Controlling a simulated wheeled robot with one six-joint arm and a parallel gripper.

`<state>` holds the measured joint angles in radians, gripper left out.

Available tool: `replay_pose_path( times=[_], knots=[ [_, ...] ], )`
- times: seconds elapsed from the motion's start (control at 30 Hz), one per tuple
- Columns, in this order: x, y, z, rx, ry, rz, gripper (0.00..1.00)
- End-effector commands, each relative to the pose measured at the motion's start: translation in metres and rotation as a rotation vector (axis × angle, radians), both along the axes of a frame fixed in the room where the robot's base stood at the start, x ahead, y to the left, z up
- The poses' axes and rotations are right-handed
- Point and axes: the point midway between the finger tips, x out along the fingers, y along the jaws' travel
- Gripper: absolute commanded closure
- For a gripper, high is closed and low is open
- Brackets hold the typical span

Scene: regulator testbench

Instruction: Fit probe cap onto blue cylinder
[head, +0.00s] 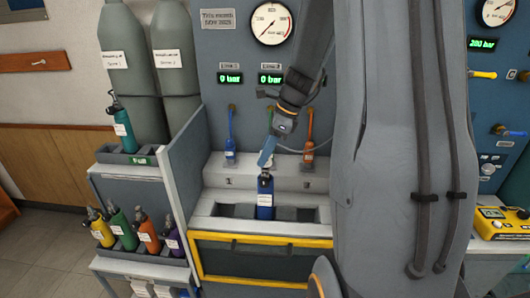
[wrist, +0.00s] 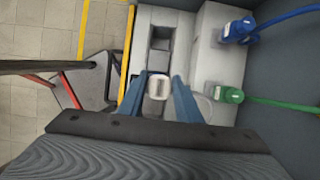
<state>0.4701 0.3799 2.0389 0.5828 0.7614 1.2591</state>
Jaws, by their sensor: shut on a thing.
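The blue cylinder (head: 265,206) stands upright in the bench's recessed slot in the head view, with a white label and a dark valve on top. My gripper (head: 265,163), with blue fingers, points down just above that valve. In the wrist view my gripper (wrist: 160,77) is shut on a small pale piece (wrist: 158,88), which looks like the probe cap. In the head view the fingers hide this piece. I cannot tell whether it touches the valve. The blue cylinder cannot be made out in the wrist view.
Blue (head: 230,150) and orange (head: 309,153) hose connectors stand behind the slot; a green one (wrist: 228,95) shows in the wrist view. A grey partition (head: 183,170) borders the bench at left. Beyond it, a rack (head: 140,248) holds several coloured cylinders. The slot has empty room beside the cylinder.

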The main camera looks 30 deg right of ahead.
Motion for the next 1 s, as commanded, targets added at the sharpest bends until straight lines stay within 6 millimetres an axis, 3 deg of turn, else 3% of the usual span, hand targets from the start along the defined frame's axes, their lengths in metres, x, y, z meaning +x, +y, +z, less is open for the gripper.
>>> replay_pose_path(
  times=[0.9,0.93,1.0],
  knots=[
    [0.0,0.0,-0.013,0.0,0.0,0.0,0.92],
    [0.0,0.0,-0.013,0.0,0.0,0.0,0.64],
    [0.0,0.0,-0.013,0.0,0.0,0.0,0.52]
  ],
)
